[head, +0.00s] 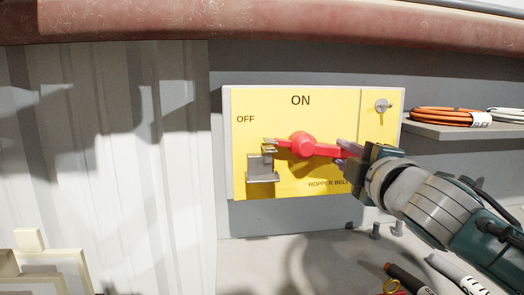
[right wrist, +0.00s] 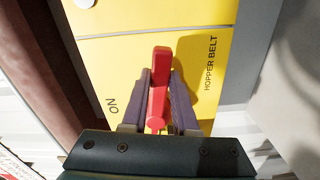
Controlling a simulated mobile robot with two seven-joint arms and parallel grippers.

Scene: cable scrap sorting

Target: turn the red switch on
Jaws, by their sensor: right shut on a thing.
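The red switch (head: 303,145) is mounted on a yellow panel (head: 325,105) marked ON at the top, OFF at the left and HOPPER BELT below. Its handle reaches right from a round hub, nearly level and dipping slightly. A short red end points left, below the OFF label. My right gripper (head: 343,152) is shut on the handle's right end. In the right wrist view, the red handle (right wrist: 161,75) stands between the two dark fingers of the right gripper (right wrist: 162,82). My left gripper is not in view.
A grey metal bracket (head: 262,167) sits on the panel below the switch's left end. A key (head: 382,106) sits at the upper right. An orange cable coil (head: 445,117) lies on a shelf (head: 460,132) at right. Bolts and cable pieces lie on the surface below.

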